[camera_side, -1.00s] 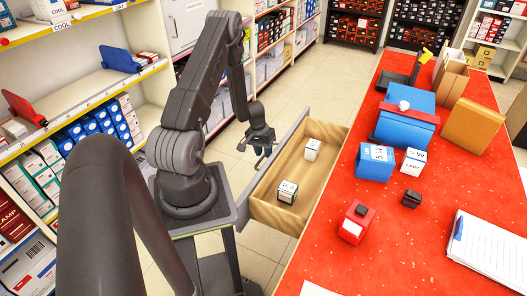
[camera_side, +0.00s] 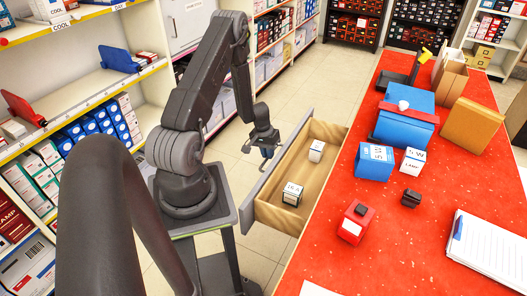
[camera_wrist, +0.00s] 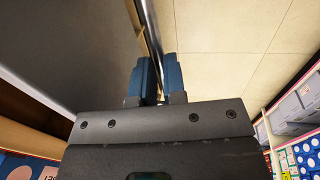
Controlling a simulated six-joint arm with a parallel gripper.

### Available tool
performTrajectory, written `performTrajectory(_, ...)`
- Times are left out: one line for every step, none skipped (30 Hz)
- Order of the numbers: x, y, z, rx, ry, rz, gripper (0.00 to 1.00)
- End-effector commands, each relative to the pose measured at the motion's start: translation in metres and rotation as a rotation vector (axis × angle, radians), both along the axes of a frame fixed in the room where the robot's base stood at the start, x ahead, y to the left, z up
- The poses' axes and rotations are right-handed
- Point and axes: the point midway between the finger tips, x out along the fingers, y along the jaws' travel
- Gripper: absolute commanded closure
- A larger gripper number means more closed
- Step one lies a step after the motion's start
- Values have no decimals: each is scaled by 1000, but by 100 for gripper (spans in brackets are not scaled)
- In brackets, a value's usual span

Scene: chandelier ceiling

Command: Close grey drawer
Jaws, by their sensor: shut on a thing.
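The grey drawer (camera_side: 276,166) sticks out from the left side of the red-topped counter and stands open, its wooden inside showing. Two small white boxes lie in it, one near the front (camera_side: 292,195) and one farther back (camera_side: 316,151). My gripper (camera_side: 267,150) is at the outer side of the drawer's grey front, shut on its handle. In the wrist view the blue fingers (camera_wrist: 159,78) close around the thin handle bar (camera_wrist: 152,35), with the grey front (camera_wrist: 75,40) to the left. The fingers hide part of the handle.
The red counter (camera_side: 400,230) carries a blue box (camera_side: 405,118), small cartons, a red item (camera_side: 355,222) and a notepad (camera_side: 490,250). Stocked shelves (camera_side: 80,100) stand on the left. The tiled floor (camera_side: 300,85) beyond the drawer is clear.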

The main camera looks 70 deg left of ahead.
Motion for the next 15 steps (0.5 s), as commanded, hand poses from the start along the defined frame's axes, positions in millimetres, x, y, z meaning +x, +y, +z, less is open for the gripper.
performTrajectory(8,-8,1,-1,-1,-5,100)
performTrajectory(12,-12,1,-1,-1,-5,100)
performTrajectory(18,-18,1,0,0,-7,100)
performTrajectory(23,-23,0,0,0,-7,100)
performTrajectory(27,-28,0,0,0,-8,100)
performTrajectory(34,-35,0,0,0,-7,100)
performTrajectory(40,-40,0,0,0,-8,100)
performTrajectory(45,-45,0,0,-1,-8,100)
performTrajectory(52,-52,0,0,-1,-8,100)
performTrajectory(57,-57,0,0,-1,-8,100)
performTrajectory(62,-62,0,0,-1,-9,100)
performTrajectory(68,-69,0,0,-1,-8,100)
performTrajectory(73,-73,0,0,-1,-8,100)
performTrajectory(77,-78,0,0,-1,-8,100)
performTrajectory(83,-84,0,0,-1,-8,100)
